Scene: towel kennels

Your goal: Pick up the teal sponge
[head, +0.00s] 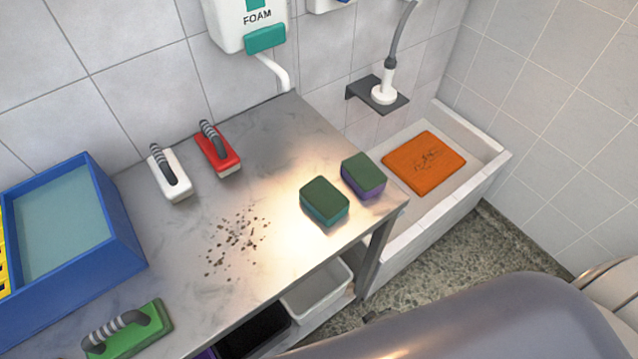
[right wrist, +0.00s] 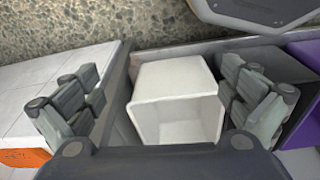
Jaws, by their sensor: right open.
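The teal sponge (head: 325,203) lies flat on the metal table near its front right corner, with a dark green scouring top and teal sides. A similar sponge with purple sides (head: 364,176) lies just behind it to the right, close to the table's right edge. My right gripper (right wrist: 165,100) is open and empty in the right wrist view, its two fingers spread in front of a white bin (right wrist: 172,82). No sponge shows in that view, and the right gripper does not show in the head view. My left gripper is in neither view.
The metal table (head: 285,155) also holds a white brush (head: 172,182), a red brush (head: 218,155), a green brush (head: 130,330), a blue tray (head: 125,235) and dark specks. The white bin (head: 322,292) stands beneath. An orange cloth (head: 424,162) lies in the tub (head: 405,247) at right.

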